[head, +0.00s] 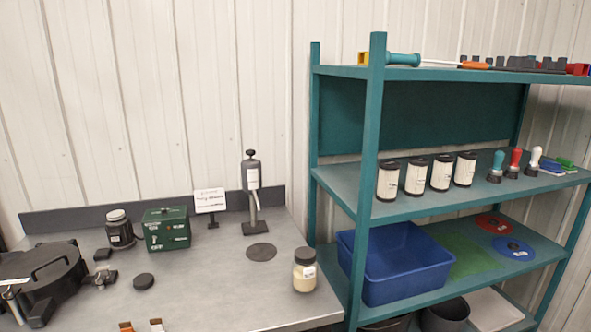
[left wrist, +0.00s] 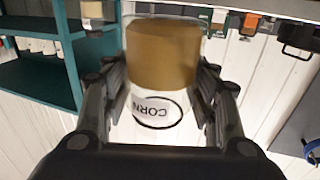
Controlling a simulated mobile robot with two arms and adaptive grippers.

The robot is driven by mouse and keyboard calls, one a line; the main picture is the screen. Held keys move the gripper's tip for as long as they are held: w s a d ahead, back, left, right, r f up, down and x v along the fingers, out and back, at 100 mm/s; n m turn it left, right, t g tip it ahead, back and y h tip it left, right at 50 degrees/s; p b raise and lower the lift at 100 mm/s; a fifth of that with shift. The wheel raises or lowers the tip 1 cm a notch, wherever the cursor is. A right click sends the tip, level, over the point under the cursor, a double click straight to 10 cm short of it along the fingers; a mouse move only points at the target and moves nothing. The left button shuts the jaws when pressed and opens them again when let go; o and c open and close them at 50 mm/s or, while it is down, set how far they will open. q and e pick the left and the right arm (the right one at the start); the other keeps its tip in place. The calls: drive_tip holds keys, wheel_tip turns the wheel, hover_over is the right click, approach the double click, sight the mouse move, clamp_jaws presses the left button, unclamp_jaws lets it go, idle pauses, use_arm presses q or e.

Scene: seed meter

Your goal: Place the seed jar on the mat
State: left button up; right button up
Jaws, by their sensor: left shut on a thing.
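In the left wrist view my left gripper (left wrist: 160,100) is shut on a clear jar with tan contents (left wrist: 162,55) and a white label reading CORN (left wrist: 158,108). The fingers lie along both sides of it. This gripper and its jar do not show in the head view. A round dark mat (head: 261,252) lies bare on the grey table. Another jar (head: 304,272), with a dark lid, pale contents and a white label, stands upright to the right of the mat, near the table's right edge. My right gripper is in neither view.
A hand-pump device (head: 251,185) stands behind the mat. A green box (head: 166,229), a dark jar (head: 119,229) and a black puck (head: 144,281) are to the left. A teal shelf (head: 369,180) with a blue bin (head: 395,264) stands at the right. The table front is mostly clear.

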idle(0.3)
use_arm(q)
drive_tip(key=w+d+r+b, duration=0.1)
drive_tip(key=w+r, duration=0.1)
drive_tip(key=w, duration=0.5)
drive_tip(key=w+d+r+b, duration=0.1)
drive_tip(key=w+d+r, duration=0.1)
drive_tip(key=w, duration=0.6)
drive_tip(key=shift+w+d, duration=0.2)
drive_tip(key=shift+w, duration=0.1)
drive_tip(key=w+a, duration=0.1)
drive_tip(key=w, duration=0.3)
drive_tip(key=w+a+f, duration=0.1)
drive_tip(key=w, duration=0.4)
drive_tip(key=w+a, duration=0.2)
drive_tip(key=w, duration=0.3)
drive_tip(key=shift+f+p, duration=0.15)
drive_tip(key=shift+p, duration=0.25)
drive_tip(key=shift+w+a+f, duration=0.15)
drive_tip(key=shift+w+f, duration=0.2)
drive_tip(key=shift+f, duration=0.3)
drive_tip(key=shift+w+a+f, duration=0.1)
drive_tip(key=shift+w+f, duration=0.25)
drive_tip(key=shift+f, duration=0.25)
drive_tip(key=shift+f+p, duration=0.2)
drive_tip(key=shift+p, duration=0.25)
drive_tip(key=shift+f, duration=0.15)
